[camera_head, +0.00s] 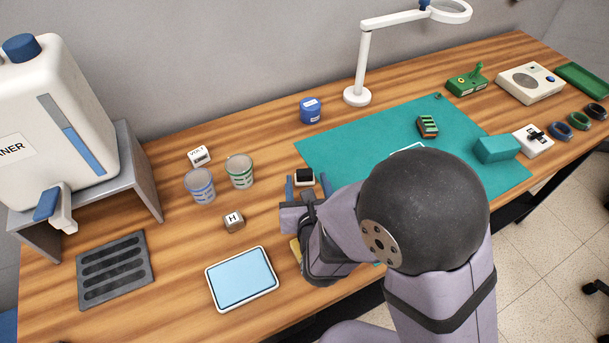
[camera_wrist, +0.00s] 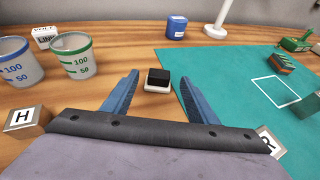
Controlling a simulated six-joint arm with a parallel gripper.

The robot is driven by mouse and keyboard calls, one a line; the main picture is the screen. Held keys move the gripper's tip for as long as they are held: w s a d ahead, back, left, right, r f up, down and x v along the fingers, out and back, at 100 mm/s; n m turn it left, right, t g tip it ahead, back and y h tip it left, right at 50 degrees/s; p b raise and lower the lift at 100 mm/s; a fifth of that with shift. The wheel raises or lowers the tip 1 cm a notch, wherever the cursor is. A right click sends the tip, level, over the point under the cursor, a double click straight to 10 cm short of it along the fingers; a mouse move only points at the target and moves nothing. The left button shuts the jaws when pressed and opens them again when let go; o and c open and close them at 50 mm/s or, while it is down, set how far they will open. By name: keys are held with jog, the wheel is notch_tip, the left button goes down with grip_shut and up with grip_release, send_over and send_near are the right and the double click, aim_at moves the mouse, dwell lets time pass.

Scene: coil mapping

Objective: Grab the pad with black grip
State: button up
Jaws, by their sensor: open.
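The pad with a black grip (camera_head: 304,177) is a small white block with a black top, standing on the wooden table near the left edge of the teal mat. In the wrist view the pad (camera_wrist: 158,80) sits ahead of my gripper, centred between the two blue fingers. My gripper (camera_wrist: 159,88) is open and empty. In the head view my gripper (camera_head: 303,190) is just in front of the pad. The fingers look apart from the pad, and I cannot tell the exact remaining distance.
Two measuring cups (camera_head: 200,186) (camera_head: 240,171) and an H cube (camera_head: 234,222) stand to the left. A blue jar (camera_head: 310,110) stands behind the pad. The teal mat (camera_head: 350,140) lies to the right. A blue-topped tray (camera_head: 242,278) lies in front.

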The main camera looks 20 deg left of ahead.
aim_at(305, 176)
jog(key=shift+f+p+x, duration=0.1)
jog(key=shift+p+x, duration=0.35)
jog(key=shift+x, duration=1.1)
jog(key=shift+f+p+x, duration=0.15)
jog(key=shift+p+x, duration=0.25)
jog(key=shift+x, duration=1.1)
jog(key=shift+s, duration=0.1)
jog(key=c, duration=0.9)
jog(key=shift+r, duration=0.15)
jog(key=shift+r+b, duration=0.35)
jog(key=shift+r, duration=4.5)
